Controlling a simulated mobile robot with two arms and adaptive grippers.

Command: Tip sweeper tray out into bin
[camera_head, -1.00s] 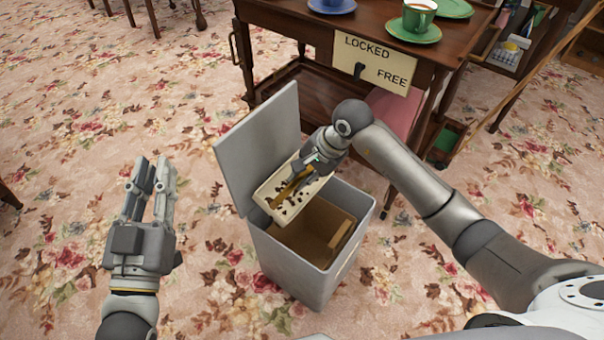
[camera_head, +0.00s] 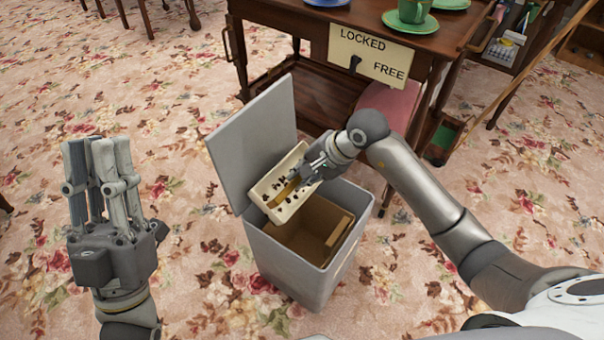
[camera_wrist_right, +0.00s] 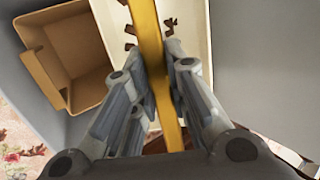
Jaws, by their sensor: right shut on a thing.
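The sweeper tray (camera_head: 262,187) is a shallow cream tray with dark crumbs on it and a yellow-brown handle bar (camera_wrist_right: 152,50). It is held tilted over the lid side of the bin's opening. My right gripper (camera_head: 298,177) is shut on the handle; in the right wrist view its fingers (camera_wrist_right: 160,100) lie on both sides of the bar. The grey bin (camera_head: 292,270) stands on the carpet, its lid (camera_head: 250,140) upright. Inside is a brown box-like liner (camera_head: 300,238), with no crumbs discernible. My left gripper (camera_head: 100,165) is empty, with fingers apart, left of the bin.
A dark wooden trolley (camera_head: 300,30) stands behind the bin, with a LOCKED/FREE sign (camera_head: 372,57) and a green cup (camera_head: 410,10). A wooden stick (camera_head: 525,75) leans at the right. Carpet left of the bin is free.

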